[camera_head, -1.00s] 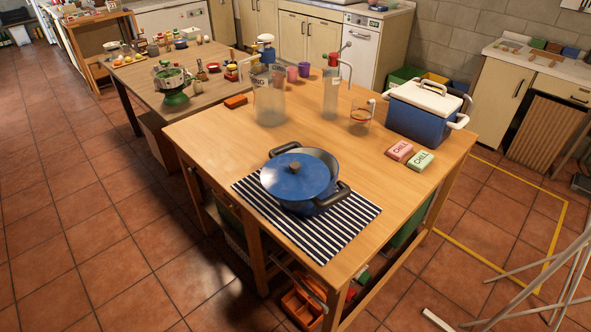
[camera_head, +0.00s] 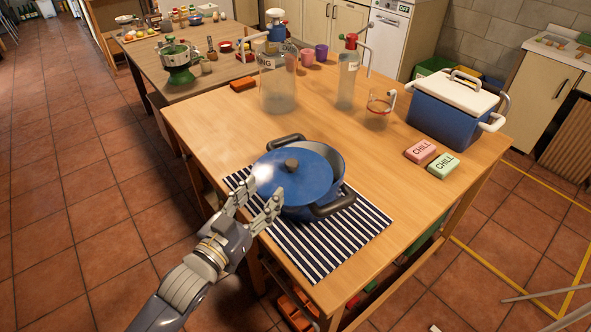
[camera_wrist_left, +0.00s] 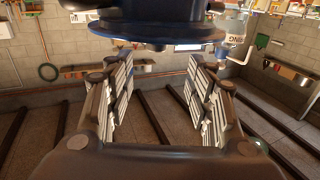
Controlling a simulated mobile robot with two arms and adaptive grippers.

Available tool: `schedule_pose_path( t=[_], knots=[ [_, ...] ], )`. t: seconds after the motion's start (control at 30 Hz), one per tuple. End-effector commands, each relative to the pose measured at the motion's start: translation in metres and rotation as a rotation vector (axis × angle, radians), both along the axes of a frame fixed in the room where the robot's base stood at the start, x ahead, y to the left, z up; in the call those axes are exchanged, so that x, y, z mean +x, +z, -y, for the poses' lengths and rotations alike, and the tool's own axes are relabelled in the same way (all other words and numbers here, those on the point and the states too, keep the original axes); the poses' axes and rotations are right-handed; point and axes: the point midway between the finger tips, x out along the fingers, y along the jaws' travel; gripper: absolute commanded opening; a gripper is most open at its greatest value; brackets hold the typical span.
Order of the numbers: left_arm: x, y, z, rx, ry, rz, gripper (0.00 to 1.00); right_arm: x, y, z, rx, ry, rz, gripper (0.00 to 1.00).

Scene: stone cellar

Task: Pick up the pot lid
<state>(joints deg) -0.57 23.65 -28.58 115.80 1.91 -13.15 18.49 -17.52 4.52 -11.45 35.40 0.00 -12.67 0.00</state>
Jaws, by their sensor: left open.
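The blue pot lid (camera_head: 285,175) with a dark round knob (camera_head: 291,164) lies askew on the blue pot (camera_head: 312,210), leaving a gap at the pot's right side. The pot has two dark handles and stands on a striped mat (camera_head: 345,247). My left gripper (camera_head: 265,190) is open and empty at the near left edge of the pot, its fingers pointing toward the lid. In the left wrist view the two fingers (camera_wrist_left: 153,90) are spread apart, with a dark blue round underside (camera_wrist_left: 155,28) above them. My right gripper is not in view.
A glass pitcher (camera_head: 277,88), a glass bottle (camera_head: 347,82) and a glass mug (camera_head: 380,104) stand behind the pot. A blue cooler (camera_head: 440,118) and two "CHILL" blocks (camera_head: 443,166) are at the right. The table's left part (camera_head: 205,120) is clear.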

Motion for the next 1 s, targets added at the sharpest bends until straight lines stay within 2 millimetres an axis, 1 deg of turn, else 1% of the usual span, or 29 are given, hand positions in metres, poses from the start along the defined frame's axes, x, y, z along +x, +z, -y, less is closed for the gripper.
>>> schedule_pose_path(
  t=[0.13, 0.3, 0.4, 0.63, 0.8, 0.9, 1.0],
  knots=[
    [0.006, 0.001, 0.003, 0.000, 0.002, 0.000, 0.49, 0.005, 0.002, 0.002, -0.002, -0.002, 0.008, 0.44],
    [0.030, 0.002, 0.018, 0.000, 0.002, 0.000, 0.49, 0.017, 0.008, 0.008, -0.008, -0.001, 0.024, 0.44],
    [0.041, 0.001, 0.025, 0.000, 0.002, -0.001, 0.49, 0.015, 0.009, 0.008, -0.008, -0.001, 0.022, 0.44],
    [0.054, 0.002, 0.035, 0.000, 0.002, -0.001, 0.49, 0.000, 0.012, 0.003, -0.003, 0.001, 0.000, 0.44],
    [0.073, 0.005, 0.053, 0.000, 0.002, -0.001, 0.49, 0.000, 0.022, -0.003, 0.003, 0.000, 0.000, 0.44],
    [0.083, 0.003, 0.058, 0.001, 0.002, -0.002, 0.49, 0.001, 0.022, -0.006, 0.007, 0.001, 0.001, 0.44],
    [0.088, 0.003, 0.061, 0.002, 0.002, -0.001, 0.49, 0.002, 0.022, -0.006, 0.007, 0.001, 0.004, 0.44]
  ],
)
